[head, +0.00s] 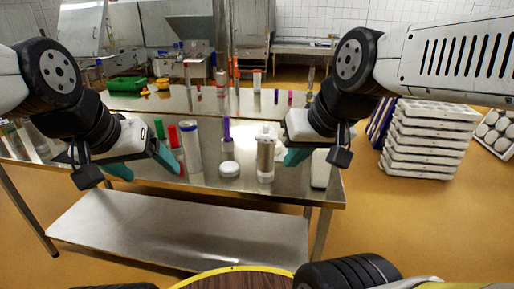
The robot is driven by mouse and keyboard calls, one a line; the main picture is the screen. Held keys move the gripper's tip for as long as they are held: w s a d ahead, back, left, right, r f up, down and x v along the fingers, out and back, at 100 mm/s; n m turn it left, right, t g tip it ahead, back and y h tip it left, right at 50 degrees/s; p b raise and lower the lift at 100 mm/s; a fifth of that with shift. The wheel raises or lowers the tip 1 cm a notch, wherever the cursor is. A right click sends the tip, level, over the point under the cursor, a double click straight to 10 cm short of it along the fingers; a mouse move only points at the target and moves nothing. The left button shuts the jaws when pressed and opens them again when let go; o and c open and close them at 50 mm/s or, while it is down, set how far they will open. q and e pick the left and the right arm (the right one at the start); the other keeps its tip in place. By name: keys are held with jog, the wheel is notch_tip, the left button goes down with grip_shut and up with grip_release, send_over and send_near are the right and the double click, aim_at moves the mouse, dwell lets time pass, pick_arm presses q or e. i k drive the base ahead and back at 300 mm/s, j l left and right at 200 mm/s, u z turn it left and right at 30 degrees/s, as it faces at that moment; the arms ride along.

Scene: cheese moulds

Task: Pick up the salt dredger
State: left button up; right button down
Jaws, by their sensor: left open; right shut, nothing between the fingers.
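A metallic cylinder with a pale top (265,158), which looks like the salt dredger, stands upright near the front of the steel table (215,180). My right gripper (293,157) is just right of it in the picture, teal fingers shut and empty. I cannot tell whether they touch it. My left gripper (142,166) is open and empty over the left part of the table. A pale cylinder with a blue top (191,148) stands just right of the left gripper.
A low white round piece (229,169) sits left of the dredger. A white block (321,168) is at the table's right end. Red (173,136) and purple (226,130) upright items stand behind. Stacked white trays (430,138) stand on the floor at right.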

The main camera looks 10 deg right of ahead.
aim_at(266, 146)
jog(key=l+z, duration=0.1)
jog(key=l, duration=0.7)
jog(key=i+l, duration=0.15)
jog(key=l, duration=0.2)
jog(key=i+l+u, duration=0.1)
jog(key=l, duration=0.25)
jog(key=i+l, duration=0.15)
jog(key=l, duration=0.2)
jog(key=i+l+u, duration=0.15)
jog(key=l, duration=0.6)
jog(key=i+u, duration=0.1)
jog(key=u, duration=2.35)
